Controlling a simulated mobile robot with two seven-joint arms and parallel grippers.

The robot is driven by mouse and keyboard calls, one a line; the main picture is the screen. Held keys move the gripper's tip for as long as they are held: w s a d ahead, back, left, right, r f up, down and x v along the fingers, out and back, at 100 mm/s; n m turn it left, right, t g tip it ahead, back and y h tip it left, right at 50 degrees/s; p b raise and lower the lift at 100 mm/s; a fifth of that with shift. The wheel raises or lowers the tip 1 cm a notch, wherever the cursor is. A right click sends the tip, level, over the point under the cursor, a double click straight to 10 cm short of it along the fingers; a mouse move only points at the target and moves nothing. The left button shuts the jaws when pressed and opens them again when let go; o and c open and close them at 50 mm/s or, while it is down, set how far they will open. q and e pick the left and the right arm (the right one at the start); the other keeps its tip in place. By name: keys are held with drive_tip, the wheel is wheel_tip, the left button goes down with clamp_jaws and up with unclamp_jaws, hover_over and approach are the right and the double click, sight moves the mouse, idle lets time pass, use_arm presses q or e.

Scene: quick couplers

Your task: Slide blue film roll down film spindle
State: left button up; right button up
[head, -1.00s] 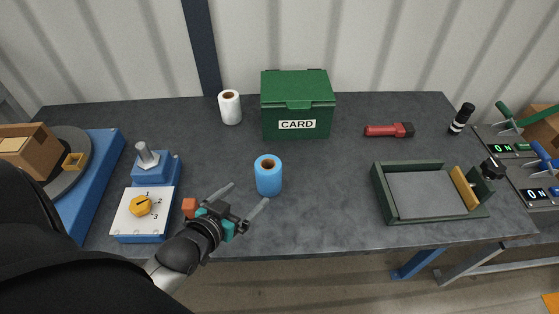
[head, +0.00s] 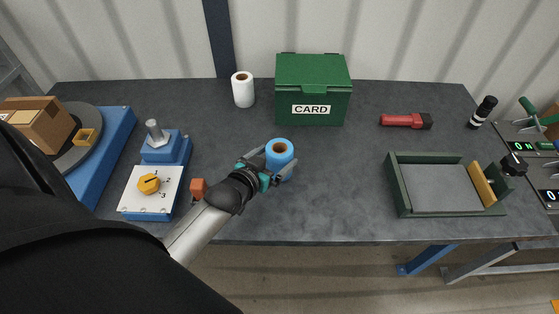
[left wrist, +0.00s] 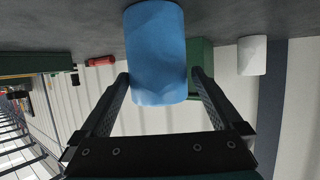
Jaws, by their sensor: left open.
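The blue film roll (head: 280,153) stands upright on the table, in front of the green box. My left gripper (head: 277,162) is open, with its fingers on either side of the roll. In the left wrist view the blue roll (left wrist: 156,55) is between the two finger tips (left wrist: 160,82), with a gap visible at least on the right. The film spindle (head: 155,133) is a grey upright post on a blue block at the left of the table, and it is bare. My right gripper is not in view.
A white roll (head: 243,89) stands behind the blue one. The green CARD box (head: 312,90) is at the back. A dial panel (head: 151,190) sits before the spindle, with a turntable (head: 76,137) to its left. A green tray (head: 398,188) and red flashlight (head: 403,121) are at right.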

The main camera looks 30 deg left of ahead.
sight(283, 150)
use_arm(q)
drive_tip(key=shift+b+x, duration=0.6)
drive_tip(key=shift+x, duration=1.9)
drive_tip(key=shift+d+r, duration=0.1)
drive_tip(key=shift+d, duration=0.05)
drive_tip(key=shift+c, duration=0.4)
drive_tip(key=shift+r, duration=0.1)
drive_tip(key=c, duration=1.4)
drive_tip(key=shift+r, duration=0.1)
wheel_tip(283, 150, up, 20)
drive_tip(key=p, duration=0.5)
drive_tip(key=shift+p, duration=0.4)
